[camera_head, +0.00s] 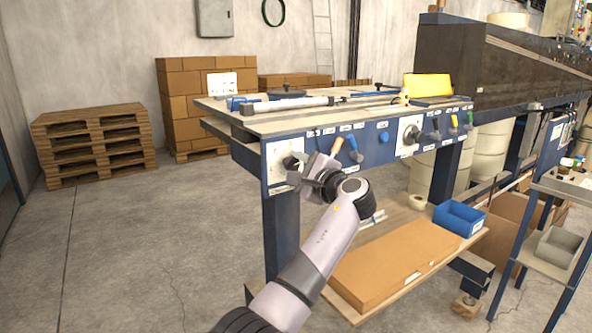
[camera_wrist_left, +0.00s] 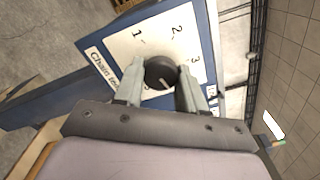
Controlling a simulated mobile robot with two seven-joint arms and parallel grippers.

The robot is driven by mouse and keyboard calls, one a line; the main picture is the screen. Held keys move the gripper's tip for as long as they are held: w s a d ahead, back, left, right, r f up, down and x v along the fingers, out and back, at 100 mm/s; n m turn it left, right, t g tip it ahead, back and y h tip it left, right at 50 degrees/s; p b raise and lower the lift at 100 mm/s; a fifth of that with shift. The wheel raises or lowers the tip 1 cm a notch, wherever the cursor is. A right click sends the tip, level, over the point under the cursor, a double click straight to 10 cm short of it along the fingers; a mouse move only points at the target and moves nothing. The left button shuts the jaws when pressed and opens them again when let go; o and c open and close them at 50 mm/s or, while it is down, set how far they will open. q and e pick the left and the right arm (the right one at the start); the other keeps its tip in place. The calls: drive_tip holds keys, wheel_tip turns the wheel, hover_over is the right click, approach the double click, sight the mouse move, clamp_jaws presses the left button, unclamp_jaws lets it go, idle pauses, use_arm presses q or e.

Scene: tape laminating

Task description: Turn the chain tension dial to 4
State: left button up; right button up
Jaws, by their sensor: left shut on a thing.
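The chain tension dial (camera_wrist_left: 160,72) is a round dark knob on a white plate (camera_wrist_left: 150,42) in the left wrist view. The plate shows the numbers 1, 2 and 3 and part of a label starting "Chain ten"; the 4 is not readable. A small light mark shows on the knob, but I cannot tell which number it points to. My left gripper (camera_wrist_left: 160,82) is shut on the dial, one finger on each side. In the head view, my left gripper (camera_head: 300,168) is at the left end of the blue machine panel and partly hides the dial. My right gripper is not in view.
The panel carries a second dial (camera_head: 411,134) and several coloured levers to the right. A work surface (camera_head: 300,115) with a yellow block (camera_head: 427,85) lies above. A lower shelf holds a cardboard box (camera_head: 392,266) and a blue bin (camera_head: 460,218).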

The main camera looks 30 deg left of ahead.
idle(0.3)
use_arm(q)
drive_tip(key=shift+f, duration=0.1)
drive_tip(key=o, duration=1.1)
drive_tip(key=shift+c, duration=0.2)
drive_tip(key=v, duration=0.7)
drive_tip(key=shift+d, duration=0.15)
